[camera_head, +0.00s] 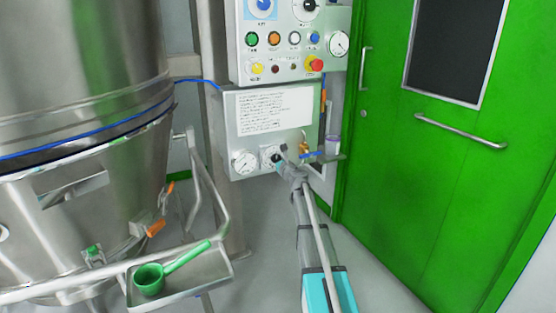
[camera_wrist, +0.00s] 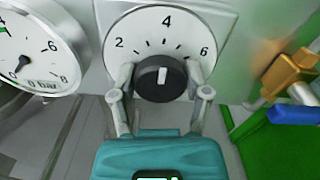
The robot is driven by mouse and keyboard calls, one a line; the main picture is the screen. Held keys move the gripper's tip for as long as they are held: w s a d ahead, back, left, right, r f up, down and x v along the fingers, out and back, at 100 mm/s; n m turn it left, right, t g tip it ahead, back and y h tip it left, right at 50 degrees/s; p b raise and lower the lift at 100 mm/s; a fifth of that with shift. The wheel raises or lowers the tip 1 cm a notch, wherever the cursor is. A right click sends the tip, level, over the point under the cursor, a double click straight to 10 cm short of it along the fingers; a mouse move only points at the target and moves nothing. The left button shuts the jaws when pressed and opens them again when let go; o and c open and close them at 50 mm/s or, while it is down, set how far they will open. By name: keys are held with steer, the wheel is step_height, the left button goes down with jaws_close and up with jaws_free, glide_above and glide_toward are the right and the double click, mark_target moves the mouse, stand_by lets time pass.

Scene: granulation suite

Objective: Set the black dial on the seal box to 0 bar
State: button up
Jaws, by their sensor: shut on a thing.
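The seal box (camera_head: 233,108) is a grey panel with a printed sheet, left of the green door. Its black dial (camera_wrist: 150,82) sits on a white scale plate (camera_wrist: 190,40) marked 2, 4 and 6 in the wrist view. The white pointer line on the dial points up, at about the 4. The 0 mark is not visible. My gripper (camera_wrist: 158,88) has one finger on each side of the dial and is shut on it. In the head view my gripper (camera_head: 282,160) reaches the plate at the box's lower part and partly hides the dial.
A round gauge (camera_head: 244,162) is left of the dial, close to my left finger in the wrist view (camera_wrist: 45,50). A brass valve with blue handle (camera_wrist: 295,114) is at right. A tray with green scoop (camera_head: 150,279) and steel vessel stand left.

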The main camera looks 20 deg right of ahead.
steer(key=shift+d, duration=0.1)
steer(key=n, duration=0.5)
steer(key=shift+n, duration=0.4)
steer(key=n, duration=0.6)
steer(key=shift+f, duration=0.1)
steer(key=n, duration=0.6)
steer(key=shift+n, duration=0.3)
steer(key=n, duration=0.5)
steer(key=shift+n, duration=0.3)
steer(key=o, duration=1.1)
steer(key=shift+f, duration=0.1)
steer(key=shift+o, duration=0.2)
